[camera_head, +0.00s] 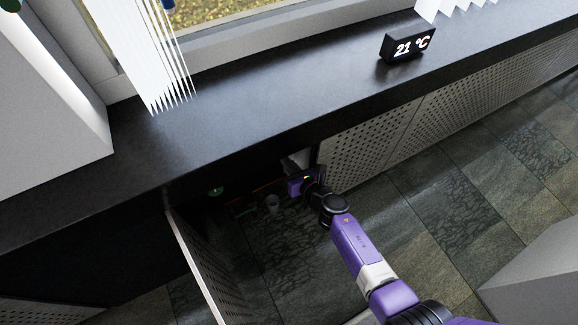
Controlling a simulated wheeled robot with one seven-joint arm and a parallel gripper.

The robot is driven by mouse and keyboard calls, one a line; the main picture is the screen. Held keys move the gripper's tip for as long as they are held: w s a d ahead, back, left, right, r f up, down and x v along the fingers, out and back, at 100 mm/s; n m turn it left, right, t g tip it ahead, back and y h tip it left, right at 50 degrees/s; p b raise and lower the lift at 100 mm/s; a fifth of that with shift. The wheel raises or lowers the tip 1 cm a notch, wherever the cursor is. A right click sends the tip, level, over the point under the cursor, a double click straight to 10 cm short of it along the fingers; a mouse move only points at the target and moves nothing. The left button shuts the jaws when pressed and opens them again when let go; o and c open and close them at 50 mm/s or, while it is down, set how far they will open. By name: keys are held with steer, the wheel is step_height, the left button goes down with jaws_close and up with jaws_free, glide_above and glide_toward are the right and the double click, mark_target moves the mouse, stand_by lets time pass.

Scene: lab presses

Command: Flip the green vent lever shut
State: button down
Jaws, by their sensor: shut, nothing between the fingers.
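A small green piece (215,190), which looks like the vent lever, shows in the dark opening under the sill. It is too small and dim to tell its exact position. My gripper (293,187) reaches into the right side of this opening, to the right of the green piece and clearly apart from it. It is shut and empty; its fingertips are hard to make out in the shadow.
A perforated door (205,270) stands open at the opening's left. Perforated panels (370,150) close the front on the right. A reddish pipe (268,186) and a grey cylindrical part (272,203) lie inside. The dark sill (250,110) overhangs the opening.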

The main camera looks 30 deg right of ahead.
steer(key=shift+d+r+p, duration=0.15)
steer(key=shift+r+p, duration=0.3)
steer(key=shift+r, duration=0.35)
steer(key=shift+d+r+p, duration=0.2)
steer(key=shift+r+p, duration=0.6)
steer(key=shift+r, duration=0.2)
steer(key=shift+w+r, duration=0.15)
steer(key=shift+r, duration=0.05)
step_height(320, 180, down, 5)
steer(key=s+b, duration=0.1)
steer(key=b, duration=0.2)
steer(key=p+v, duration=0.3)
steer(key=v, duration=0.7)
steer(key=shift+a, duration=0.3)
steer(key=shift+r, duration=0.1)
